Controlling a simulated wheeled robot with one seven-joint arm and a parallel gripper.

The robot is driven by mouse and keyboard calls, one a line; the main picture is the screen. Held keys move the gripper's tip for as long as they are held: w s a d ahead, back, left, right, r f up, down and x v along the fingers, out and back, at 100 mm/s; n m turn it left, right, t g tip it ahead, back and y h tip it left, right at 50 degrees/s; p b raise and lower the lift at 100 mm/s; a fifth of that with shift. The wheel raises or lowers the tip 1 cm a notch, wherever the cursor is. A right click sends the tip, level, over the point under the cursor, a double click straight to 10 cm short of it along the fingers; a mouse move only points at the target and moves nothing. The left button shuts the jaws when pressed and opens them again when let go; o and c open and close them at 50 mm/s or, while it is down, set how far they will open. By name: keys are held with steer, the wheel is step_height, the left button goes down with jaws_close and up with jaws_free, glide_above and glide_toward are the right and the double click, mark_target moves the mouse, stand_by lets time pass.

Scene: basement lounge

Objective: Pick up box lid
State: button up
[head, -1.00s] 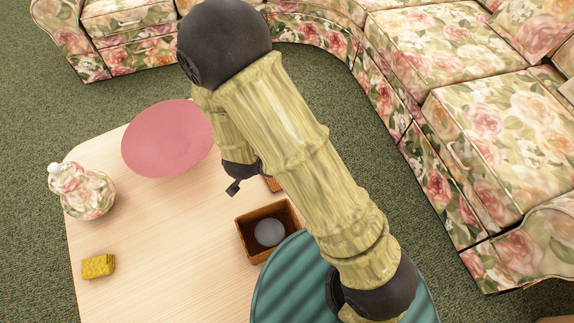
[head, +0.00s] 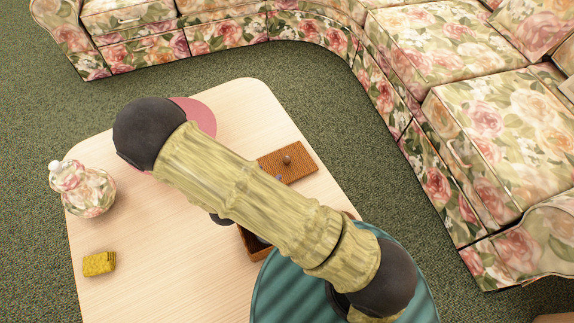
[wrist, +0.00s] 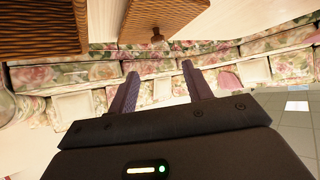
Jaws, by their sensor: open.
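The box lid (head: 287,162), a flat brown woven rectangle with a round knob on top, lies on the table beside the box. The box (head: 252,243) is brown and woven, and my arm hides most of it. In the wrist view the lid (wrist: 185,14) is at the top with its knob (wrist: 157,37) pointing down the picture, and the box (wrist: 40,30) is at upper left. My gripper (wrist: 160,70) is open and empty, its fingers pointing toward the knob but apart from it. In the head view my arm hides nearly all of the gripper.
The pale wooden table (head: 140,260) also holds a pink plate (head: 198,115), a floral jar (head: 85,190) and a yellow sponge-like block (head: 99,263). A teal ribbed seat (head: 290,295) is at the front. A floral sofa (head: 480,120) curves around the back and right.

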steer(key=b, duration=0.3)
glide_toward(287, 160)
steer(key=x, duration=0.5)
steer(key=shift+w+a+f, duration=0.1)
steer(key=shift+w+a, duration=0.05)
steer(key=shift+w, duration=0.05)
steer(key=b+x, duration=0.2)
steer(key=x, duration=0.3)
steer(key=shift+d+f, duration=0.1)
steer(key=shift+d, duration=0.1)
jaws_close()
